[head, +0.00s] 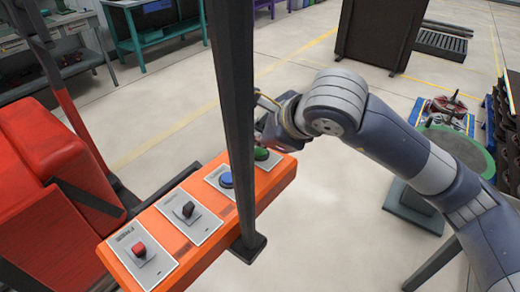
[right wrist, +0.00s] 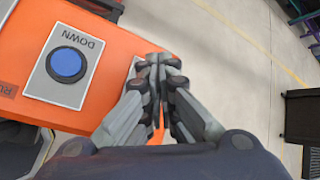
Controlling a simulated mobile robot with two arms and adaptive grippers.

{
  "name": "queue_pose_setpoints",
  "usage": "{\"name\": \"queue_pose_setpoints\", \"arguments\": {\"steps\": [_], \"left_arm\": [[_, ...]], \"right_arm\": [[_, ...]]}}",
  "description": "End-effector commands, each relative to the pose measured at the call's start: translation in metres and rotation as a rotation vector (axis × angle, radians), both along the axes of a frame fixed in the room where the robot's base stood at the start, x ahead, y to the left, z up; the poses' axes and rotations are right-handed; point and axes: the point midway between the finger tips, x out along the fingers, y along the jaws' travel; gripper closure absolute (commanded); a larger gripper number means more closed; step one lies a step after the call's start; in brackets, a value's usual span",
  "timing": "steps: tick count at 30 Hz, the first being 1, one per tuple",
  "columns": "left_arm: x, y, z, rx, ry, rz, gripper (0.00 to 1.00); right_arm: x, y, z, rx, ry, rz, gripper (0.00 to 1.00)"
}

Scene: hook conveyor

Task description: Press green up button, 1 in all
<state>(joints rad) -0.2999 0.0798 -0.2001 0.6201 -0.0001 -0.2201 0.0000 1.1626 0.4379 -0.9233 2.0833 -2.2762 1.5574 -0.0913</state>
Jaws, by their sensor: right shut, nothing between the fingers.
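The green button (head: 262,153) sits at the far right end of the orange control panel (head: 275,182) in the head view, partly covered by the dark post and my right gripper. My right gripper (head: 262,135) is at that end of the panel, apparently just above or beside the green button; I cannot tell whether it touches. In the right wrist view my right gripper (right wrist: 160,68) is shut and empty, its fingers over the panel's edge. They hide the green button there, and only a sliver of its grey plate (right wrist: 131,72) shows. My left gripper is not in view.
A blue button (head: 226,180) labelled DOWN in the right wrist view (right wrist: 67,65) is beside the green one. A black switch (head: 188,210) and red control (head: 139,249) follow. A dark vertical post (head: 236,110) stands before the panel. Red machinery (head: 45,190) is at left.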

Motion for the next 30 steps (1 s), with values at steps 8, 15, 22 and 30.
{"name": "queue_pose_setpoints", "arguments": {"steps": [8,15,22,30], "left_arm": [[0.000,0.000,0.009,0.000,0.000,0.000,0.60],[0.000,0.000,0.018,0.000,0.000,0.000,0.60],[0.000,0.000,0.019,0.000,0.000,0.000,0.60],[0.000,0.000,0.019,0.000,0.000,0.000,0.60]], "right_arm": [[0.000,0.000,0.022,0.001,-0.003,0.001,1.00],[0.000,0.000,0.045,0.000,-0.002,0.002,1.00],[0.000,0.000,0.050,0.000,-0.001,0.001,1.00],[0.000,0.000,0.050,0.000,-0.001,0.001,1.00]]}}
